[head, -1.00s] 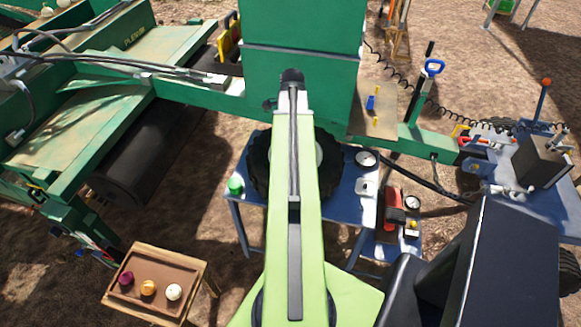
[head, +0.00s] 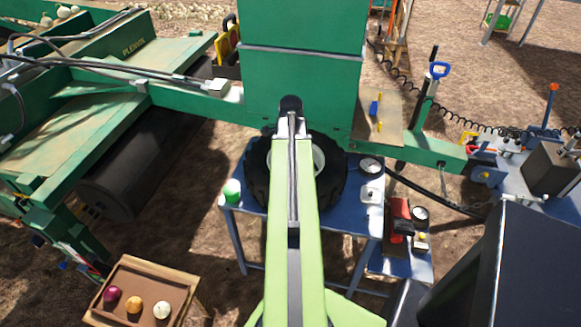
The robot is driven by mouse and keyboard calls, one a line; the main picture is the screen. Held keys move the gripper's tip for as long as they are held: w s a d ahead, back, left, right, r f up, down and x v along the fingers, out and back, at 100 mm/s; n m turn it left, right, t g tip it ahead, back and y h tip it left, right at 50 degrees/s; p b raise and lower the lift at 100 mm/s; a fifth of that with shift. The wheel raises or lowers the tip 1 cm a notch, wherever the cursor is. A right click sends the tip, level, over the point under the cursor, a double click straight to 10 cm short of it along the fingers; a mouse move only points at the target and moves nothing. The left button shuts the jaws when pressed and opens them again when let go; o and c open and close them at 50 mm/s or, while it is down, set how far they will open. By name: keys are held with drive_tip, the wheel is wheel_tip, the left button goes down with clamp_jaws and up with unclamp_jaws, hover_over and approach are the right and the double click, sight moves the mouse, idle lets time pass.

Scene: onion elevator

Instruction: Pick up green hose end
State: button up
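I cannot make out a green hose end in this view. A dark hose (head: 428,199) runs from beside the blue table toward the tractor hitch at the right, and its ends are not clear. My light green arm (head: 305,240) reaches up the middle of the picture to a dark joint in front of the green machine box. My gripper itself does not show. The arm covers part of a black tire on the blue table (head: 258,203).
A green jar (head: 232,190), a round gauge (head: 371,165) and a red tool (head: 400,216) are around the table. A wooden crate (head: 187,285) with onions stands at lower left. The green machine frame (head: 180,92) crosses behind. Bare ground lies between crate and table.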

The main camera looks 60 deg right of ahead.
clamp_jaws()
drive_tip(key=shift+r, duration=0.15)
drive_tip(key=r+p, duration=0.2)
drive_tip(key=s+r+p, duration=0.1)
drive_tip(key=r+p, duration=0.2)
drive_tip(key=shift+s+r, duration=0.1)
drive_tip(key=s+r+p, duration=0.5)
drive_tip(key=s+p, duration=0.1)
drive_tip(key=s, duration=0.4)
drive_tip(key=shift+s+a+r, duration=0.2)
drive_tip(key=shift+s+r, duration=0.05)
drive_tip(key=shift+r, duration=0.05)
